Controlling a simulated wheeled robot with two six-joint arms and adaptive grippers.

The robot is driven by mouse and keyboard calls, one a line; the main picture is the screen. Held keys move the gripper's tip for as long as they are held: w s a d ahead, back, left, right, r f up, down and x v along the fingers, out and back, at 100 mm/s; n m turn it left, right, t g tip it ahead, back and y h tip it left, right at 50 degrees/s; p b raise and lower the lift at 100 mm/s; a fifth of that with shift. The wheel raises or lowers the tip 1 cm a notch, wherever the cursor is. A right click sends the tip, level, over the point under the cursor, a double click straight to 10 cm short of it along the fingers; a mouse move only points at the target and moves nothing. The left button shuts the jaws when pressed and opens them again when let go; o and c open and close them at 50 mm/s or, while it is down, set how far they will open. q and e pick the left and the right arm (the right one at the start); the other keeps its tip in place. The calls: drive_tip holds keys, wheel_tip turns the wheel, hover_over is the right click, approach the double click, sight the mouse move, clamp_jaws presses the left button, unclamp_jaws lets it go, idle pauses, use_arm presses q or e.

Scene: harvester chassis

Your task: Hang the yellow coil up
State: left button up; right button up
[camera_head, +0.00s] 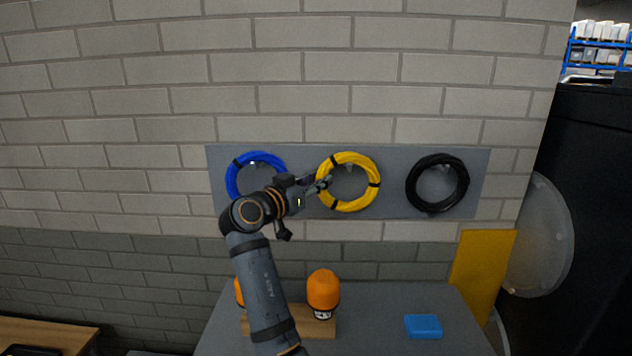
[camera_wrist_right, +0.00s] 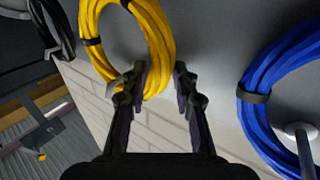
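The yellow coil (camera_head: 371,165) is upright in front of the grey wall panel (camera_head: 393,208), between the blue coil (camera_head: 233,178) and the black coil (camera_head: 462,187). My right gripper (camera_head: 324,184) is at the yellow coil's left side. In the right wrist view, the fingers of my right gripper (camera_wrist_right: 160,84) are drawn in on both sides of a strand of the yellow coil (camera_wrist_right: 158,40). My left gripper is out of view.
The blue coil (camera_wrist_right: 262,75) is near my right gripper, with a round-headed peg (camera_wrist_right: 297,131) beside it. Below, a grey table (camera_head: 375,335) carries orange-topped objects (camera_head: 323,288) on a wooden block and a blue box (camera_head: 423,326). A yellow board (camera_head: 482,270) stands at the right.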

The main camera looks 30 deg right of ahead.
clamp_jaws()
drive_tip(key=shift+w+d+r, duration=0.1)
drive_tip(key=shift+r, duration=0.05)
drive_tip(key=shift+r, duration=0.2)
drive_tip(key=shift+r+p, duration=0.6)
drive_tip(key=shift+r, duration=0.4)
drive_tip(key=shift+f, duration=0.1)
